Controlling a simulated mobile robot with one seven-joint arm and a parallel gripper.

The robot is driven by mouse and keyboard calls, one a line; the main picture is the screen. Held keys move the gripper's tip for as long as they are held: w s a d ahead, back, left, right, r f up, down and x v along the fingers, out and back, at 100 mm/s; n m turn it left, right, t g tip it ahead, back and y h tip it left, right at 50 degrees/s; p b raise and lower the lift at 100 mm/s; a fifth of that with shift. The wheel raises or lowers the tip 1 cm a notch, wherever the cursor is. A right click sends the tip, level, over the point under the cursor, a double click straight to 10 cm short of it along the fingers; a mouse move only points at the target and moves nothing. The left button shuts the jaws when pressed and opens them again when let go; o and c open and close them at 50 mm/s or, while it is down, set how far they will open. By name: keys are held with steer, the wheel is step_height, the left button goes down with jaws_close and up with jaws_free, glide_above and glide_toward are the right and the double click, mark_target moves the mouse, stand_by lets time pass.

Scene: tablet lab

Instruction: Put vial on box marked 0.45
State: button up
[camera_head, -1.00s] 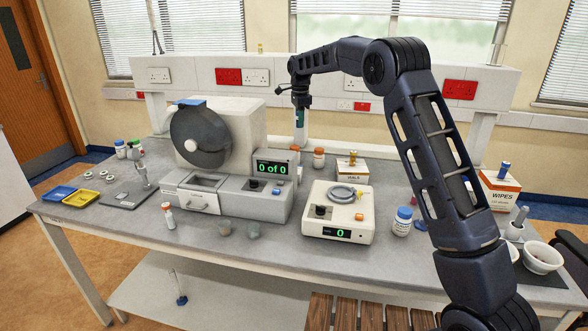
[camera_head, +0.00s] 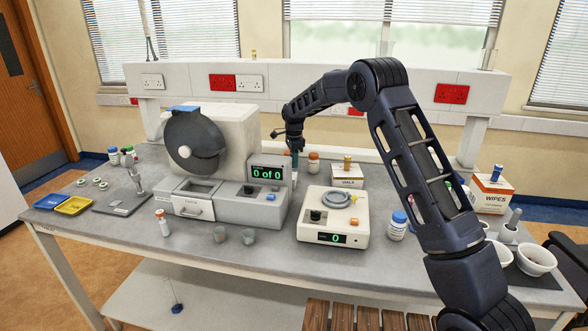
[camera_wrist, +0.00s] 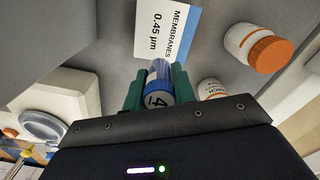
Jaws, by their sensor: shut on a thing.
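The vial (camera_wrist: 160,72) is clear with a blue cap that carries a partly visible "4". My gripper (camera_wrist: 157,80) has its green fingers shut around it in the wrist view. The white and blue box marked MEMBRANES 0.45 µm (camera_wrist: 166,28) is just beyond the vial's clear end; I cannot tell whether they touch. In the head view my gripper (camera_head: 294,159) is low at the back of the bench, behind the display unit. The vial and the 0.45 box are hidden there.
An orange-capped bottle (camera_wrist: 258,48) and a second bottle (camera_wrist: 211,88) are close to the right of the vial. The "0 of 0" display unit (camera_head: 270,172) stands in front of my gripper. A VIALS box (camera_head: 347,181) and a round-plate device (camera_head: 334,218) are to its right.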

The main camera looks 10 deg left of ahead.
steer(key=shift+f, duration=1.9)
steer(key=shift+f, duration=0.1)
steer(key=o, duration=1)
step_height(320, 180, up, 12)
steer(key=shift+r, duration=0.15)
